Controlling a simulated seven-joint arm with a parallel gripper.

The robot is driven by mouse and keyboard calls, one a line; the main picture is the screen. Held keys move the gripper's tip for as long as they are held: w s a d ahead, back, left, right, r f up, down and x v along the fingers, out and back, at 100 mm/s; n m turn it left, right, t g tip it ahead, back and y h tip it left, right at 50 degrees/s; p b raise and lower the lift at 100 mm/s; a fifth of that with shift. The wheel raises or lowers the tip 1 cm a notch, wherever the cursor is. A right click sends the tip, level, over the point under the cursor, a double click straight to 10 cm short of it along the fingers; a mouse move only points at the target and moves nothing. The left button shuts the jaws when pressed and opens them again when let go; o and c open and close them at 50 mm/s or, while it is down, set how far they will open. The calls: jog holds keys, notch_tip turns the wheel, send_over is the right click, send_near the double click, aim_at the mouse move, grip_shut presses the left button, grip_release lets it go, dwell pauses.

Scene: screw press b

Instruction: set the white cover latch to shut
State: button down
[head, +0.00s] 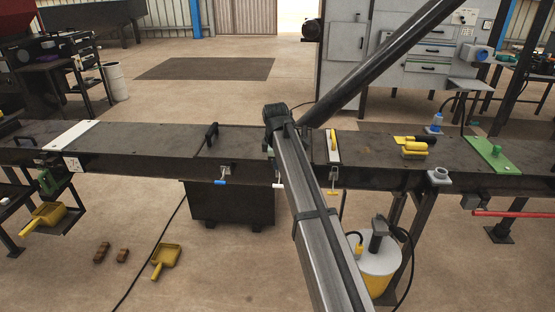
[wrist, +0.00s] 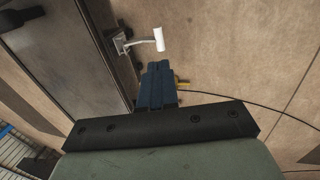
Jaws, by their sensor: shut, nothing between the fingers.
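The white cover latch (wrist: 160,40) shows in the wrist view as a white grip on a thin curved metal rod. The rod comes from a small bracket (wrist: 121,41) on the side of the dark bench. In the head view the white grip (head: 278,185) hangs at the bench's front side, partly hidden by my arm. My gripper (wrist: 158,68) has its dark blue fingers together and empty. In the wrist view the fingertips are just below the white grip, with a small gap in the picture; the depth between them is unclear. My arm hides the gripper in the head view.
A blue-gripped latch (head: 221,181) is left of the white one, and a yellow-gripped latch (head: 333,192) is right of it. A black handle (head: 211,130) stands on the bench top. A white-lidded yellow bucket (head: 379,268) stands below right.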

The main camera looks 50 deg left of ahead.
aim_at(278, 187)
jog(key=x, duration=0.9)
jog(key=shift+a+f, duration=0.1)
jog(key=shift+f, duration=0.2)
jog(key=shift+s+d+f+t+y, duration=0.1)
jog(key=shift+d+f+t+y, duration=0.1)
jog(key=shift+f+t+y, duration=0.35)
jog(key=shift+s+d+f+t+y, duration=0.15)
jog(key=shift+d+f+t+y, duration=0.1)
jog(key=shift+f+t+y, duration=0.25)
notch_tip(278, 187, down, 7)
jog(key=w+a+t+y, duration=0.2)
jog(key=t+y, duration=0.2)
jog(key=shift+a, duration=0.15)
jog(key=shift+w+f, duration=0.1)
jog(key=shift+f, duration=0.05)
dwell(0.5)
